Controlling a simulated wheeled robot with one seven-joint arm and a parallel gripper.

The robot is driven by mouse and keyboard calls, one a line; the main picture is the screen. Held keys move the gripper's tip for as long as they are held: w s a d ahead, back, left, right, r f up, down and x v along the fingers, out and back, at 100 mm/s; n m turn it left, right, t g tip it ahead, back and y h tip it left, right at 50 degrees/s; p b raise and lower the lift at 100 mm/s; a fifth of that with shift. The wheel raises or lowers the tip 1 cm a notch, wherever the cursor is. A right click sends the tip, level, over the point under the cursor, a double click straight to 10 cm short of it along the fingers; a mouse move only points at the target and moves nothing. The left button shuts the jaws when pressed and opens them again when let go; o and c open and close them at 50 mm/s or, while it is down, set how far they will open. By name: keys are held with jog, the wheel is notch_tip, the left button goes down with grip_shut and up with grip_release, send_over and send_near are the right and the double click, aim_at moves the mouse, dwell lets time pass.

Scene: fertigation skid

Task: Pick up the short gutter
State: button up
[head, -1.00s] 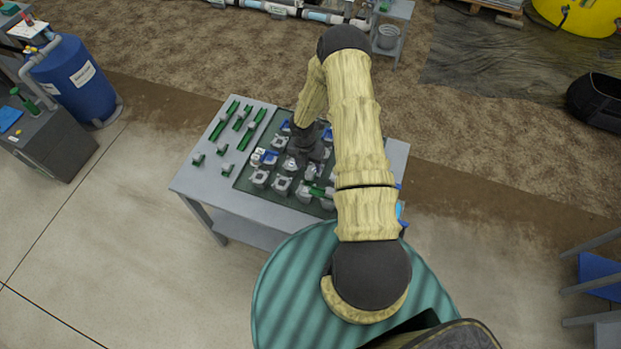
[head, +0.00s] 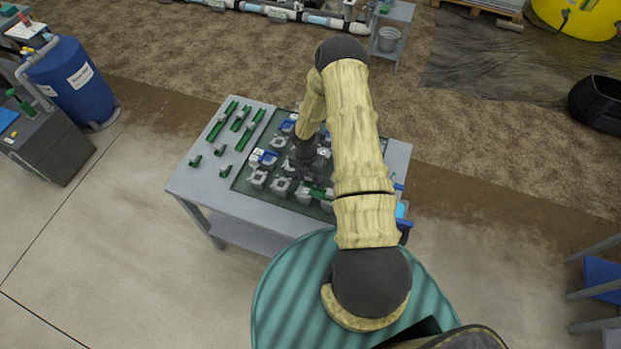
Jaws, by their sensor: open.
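Green gutter-like pieces of different lengths lie on the grey table's left part. Longer ones lie at the back, such as the long green gutter (head: 250,130) and another long green gutter (head: 221,121), with a shorter green gutter (head: 241,117) between them. Small green pieces lie in front, such as one small piece (head: 195,160). Another green piece (head: 318,193) lies among grey fixtures on the dark board. I cannot tell which is the short gutter. My gripper (head: 304,172) is open, pointing down over the board, just behind that last green piece. Its fingertips are too small to see clearly.
The grey table (head: 205,190) carries a dark green board (head: 240,182) crowded with grey and blue fixtures (head: 281,186). My arm hides the board's right part. A blue barrel (head: 62,85) and a grey cabinet (head: 50,150) stand left.

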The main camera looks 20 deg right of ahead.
aim_at(310, 175)
jog(key=shift+c, duration=0.4)
jog(key=c, duration=1)
notch_tip(310, 175, up, 10)
jog(key=p, duration=0.7)
jog(key=shift+p, duration=0.35)
